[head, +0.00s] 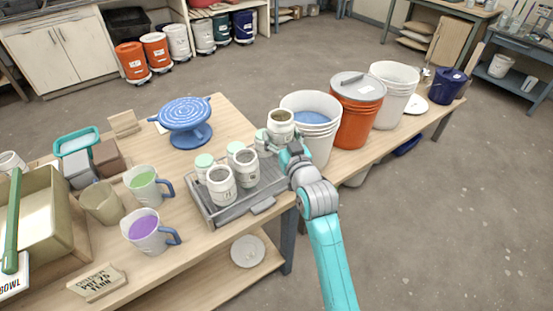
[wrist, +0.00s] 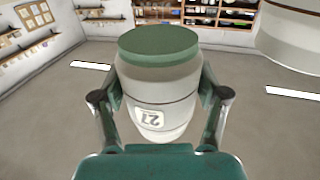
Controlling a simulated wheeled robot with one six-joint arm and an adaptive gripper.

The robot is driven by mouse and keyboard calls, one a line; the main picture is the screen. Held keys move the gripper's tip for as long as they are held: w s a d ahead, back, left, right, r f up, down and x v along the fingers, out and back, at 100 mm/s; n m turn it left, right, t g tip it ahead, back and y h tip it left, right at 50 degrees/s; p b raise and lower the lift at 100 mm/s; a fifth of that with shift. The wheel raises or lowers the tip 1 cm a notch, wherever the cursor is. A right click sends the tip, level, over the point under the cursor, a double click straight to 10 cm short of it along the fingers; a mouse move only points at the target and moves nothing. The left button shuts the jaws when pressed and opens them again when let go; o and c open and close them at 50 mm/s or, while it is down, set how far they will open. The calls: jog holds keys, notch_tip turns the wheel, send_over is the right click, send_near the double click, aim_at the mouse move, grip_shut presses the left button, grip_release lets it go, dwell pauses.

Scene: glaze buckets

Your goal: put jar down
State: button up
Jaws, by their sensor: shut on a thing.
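My gripper (head: 286,143) is shut on a pale jar (head: 281,127), its fingers on either side of it. In the head view the jar is above the far right end of the grey tray (head: 264,205), beside the blue-filled bucket, and its upper end looks brownish. In the wrist view the jar (wrist: 155,85) shows a green end at the top and a label that reads upside down. I cannot tell whether it is upright. White jars (head: 221,186) and green-topped jars (head: 204,161) stand in the tray. The jar's underside is hidden.
A white bucket of blue glaze (head: 312,118) and an orange lidded bucket (head: 357,112) stand right of the tray. A blue banding wheel (head: 186,120) is behind it. Mugs (head: 145,184) stand to the left. The bench's near edge runs close to the tray.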

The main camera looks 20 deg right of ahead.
notch_tip(320, 180, down, 10)
jog(key=shift+r, duration=0.25)
jog(key=shift+f, duration=0.15)
dwell(0.3)
jog(key=o, duration=1.8)
jog(key=s, duration=1.2)
jog(key=shift+d, duration=0.25)
